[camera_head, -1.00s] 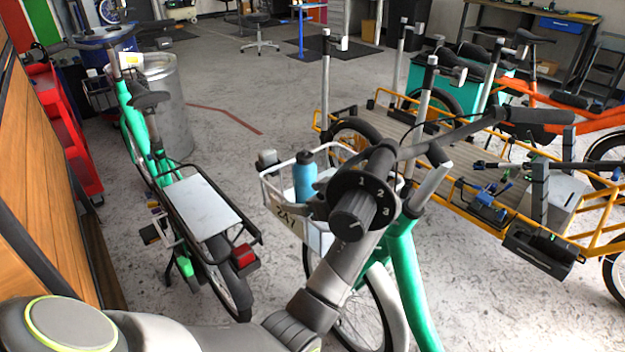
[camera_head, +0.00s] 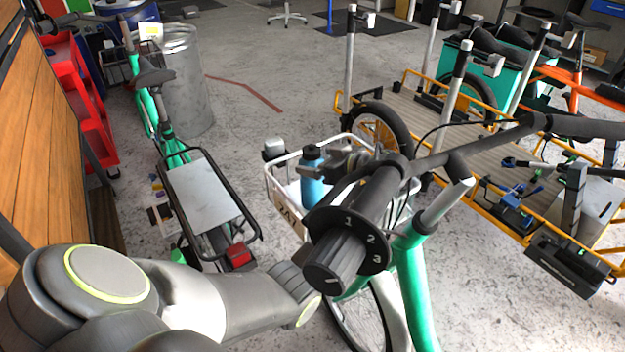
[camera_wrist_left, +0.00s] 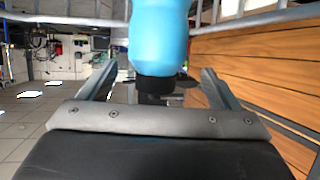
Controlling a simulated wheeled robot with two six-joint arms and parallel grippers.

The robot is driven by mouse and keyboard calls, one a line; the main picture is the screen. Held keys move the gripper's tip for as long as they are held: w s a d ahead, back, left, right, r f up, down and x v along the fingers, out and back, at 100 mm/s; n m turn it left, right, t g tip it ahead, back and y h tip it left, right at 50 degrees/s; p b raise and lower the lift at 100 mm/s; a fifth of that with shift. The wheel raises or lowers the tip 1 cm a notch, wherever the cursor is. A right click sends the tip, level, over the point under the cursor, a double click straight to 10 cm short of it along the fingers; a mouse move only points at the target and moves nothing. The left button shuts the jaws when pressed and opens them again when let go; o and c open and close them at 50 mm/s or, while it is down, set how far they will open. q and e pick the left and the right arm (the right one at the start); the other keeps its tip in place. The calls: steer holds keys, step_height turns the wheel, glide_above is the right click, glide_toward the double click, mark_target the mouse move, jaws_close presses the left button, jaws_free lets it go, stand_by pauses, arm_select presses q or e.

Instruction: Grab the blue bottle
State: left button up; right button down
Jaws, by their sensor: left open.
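The blue bottle (camera_head: 312,178) with its dark cap stands in the white front basket (camera_head: 274,188) of a green bike. My left gripper (camera_head: 330,164) is just right of the bottle's upper part, partly hidden behind the bike's handlebar. In the left wrist view, the bottle (camera_wrist_left: 158,36) comes in from the top, black cap downward, as the picture appears upside down. The open fingers of my left gripper (camera_wrist_left: 155,76) show on either side of the cap. I cannot tell whether they touch it. My right gripper is not in view.
The handlebar with a numbered dial (camera_head: 348,240) stands in front of the basket, close to my left arm. Another green bike with a grey rear rack (camera_head: 203,190) is to the left.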

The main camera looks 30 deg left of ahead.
arm_select(q)
steer(key=x, duration=0.5)
steer(key=shift+w+a+f, duration=0.2)
steer(key=shift+w+f, duration=0.05)
steer(key=shift+f, duration=0.1)
steer(key=c, duration=1.3)
